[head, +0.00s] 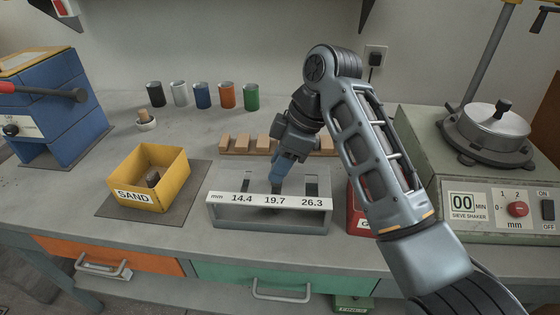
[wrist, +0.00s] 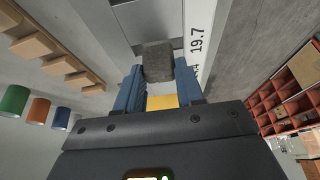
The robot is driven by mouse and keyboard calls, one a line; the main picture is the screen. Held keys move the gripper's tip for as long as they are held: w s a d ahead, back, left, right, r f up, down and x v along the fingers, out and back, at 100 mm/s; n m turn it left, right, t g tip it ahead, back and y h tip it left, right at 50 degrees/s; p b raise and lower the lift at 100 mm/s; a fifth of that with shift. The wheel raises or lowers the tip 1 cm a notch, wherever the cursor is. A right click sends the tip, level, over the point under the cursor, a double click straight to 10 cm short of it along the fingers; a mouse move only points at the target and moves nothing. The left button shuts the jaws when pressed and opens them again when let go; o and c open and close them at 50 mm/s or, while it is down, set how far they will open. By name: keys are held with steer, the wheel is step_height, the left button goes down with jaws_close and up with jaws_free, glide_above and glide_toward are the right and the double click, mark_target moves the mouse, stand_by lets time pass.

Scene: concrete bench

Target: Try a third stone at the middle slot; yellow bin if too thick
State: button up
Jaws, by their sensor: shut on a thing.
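My gripper (head: 277,180) points down over the middle slot of the grey gauge (head: 268,214), marked 14.4, 19.7 and 26.3 mm. In the wrist view its blue fingers (wrist: 160,88) are shut on a dark grey stone (wrist: 158,62), held at the fingertips close to the 19.7 mark. In the head view the stone is mostly hidden by the fingers and the gauge's front plate. I cannot tell whether it is inside the slot or just above it.
A red bin (head: 360,222) is partly hidden behind my arm. A wooden rack (head: 239,151) lies behind the gauge, and several coloured cups (head: 203,96) stand farther back. The sieve shaker (head: 484,190) fills the right.

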steer(key=shift+f, duration=0.35)
stand_by(0.6)
steer(key=shift+r+p, duration=3.2)
steer(key=shift+r, duration=0.4)
steer(key=shift+s+f, duration=0.1)
steer(key=shift+s, duration=0.05)
